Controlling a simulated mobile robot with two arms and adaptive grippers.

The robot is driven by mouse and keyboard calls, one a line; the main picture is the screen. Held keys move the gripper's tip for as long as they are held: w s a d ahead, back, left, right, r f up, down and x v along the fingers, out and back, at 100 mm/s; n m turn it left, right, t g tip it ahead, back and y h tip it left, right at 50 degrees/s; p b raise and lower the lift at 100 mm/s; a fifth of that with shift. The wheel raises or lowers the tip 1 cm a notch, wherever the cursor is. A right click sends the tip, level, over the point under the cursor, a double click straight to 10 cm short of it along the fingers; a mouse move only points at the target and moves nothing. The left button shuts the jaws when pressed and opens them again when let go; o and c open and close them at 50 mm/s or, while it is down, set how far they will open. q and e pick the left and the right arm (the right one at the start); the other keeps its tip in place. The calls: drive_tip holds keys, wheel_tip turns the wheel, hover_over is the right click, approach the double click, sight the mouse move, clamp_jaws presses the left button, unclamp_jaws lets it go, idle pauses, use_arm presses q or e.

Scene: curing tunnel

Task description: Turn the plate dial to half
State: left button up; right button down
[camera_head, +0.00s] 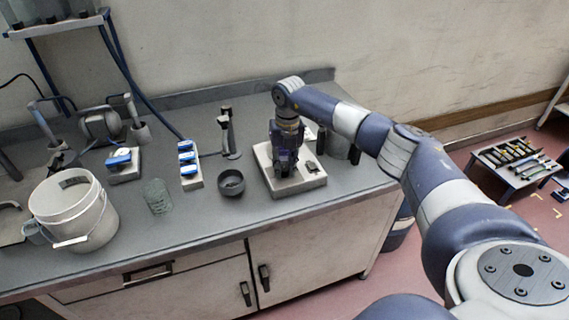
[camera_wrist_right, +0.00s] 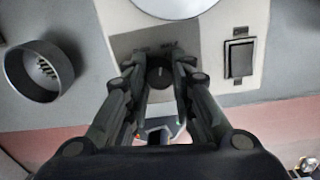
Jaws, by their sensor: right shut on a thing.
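The plate (camera_head: 308,183) is a pale box on the counter. My right gripper (camera_head: 284,168) points down over its front part and hides the dial in the head view. In the right wrist view the dark round dial (camera_wrist_right: 160,74) sits between the fingertips of my right gripper (camera_wrist_right: 157,62), which is shut on it. The dial's marks and setting cannot be read. A dark rocker switch (camera_wrist_right: 239,57) is on the plate's face to the right of the dial. A white disc (camera_wrist_right: 172,6) shows at the top edge. My left gripper is not in view.
A dark bowl (camera_head: 231,183) stands just left of the plate. Further left are a block with blue switches (camera_head: 190,170), a glass beaker (camera_head: 157,196) and a white bucket (camera_head: 84,210). A dark stand (camera_head: 229,140) is behind the bowl. The counter's front strip is clear.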

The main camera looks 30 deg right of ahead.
sight(287, 168)
drive_tip(key=shift+r+m, duration=0.1)
drive_tip(key=shift+m, duration=0.9)
drive_tip(key=c, duration=1.3)
unclamp_jaws()
drive_tip(key=shift+c, duration=0.2)
wheel_tip(287, 168, up, 12)
drive_tip(key=shift+s+d, duration=0.15)
drive_tip(key=shift+d, duration=0.1)
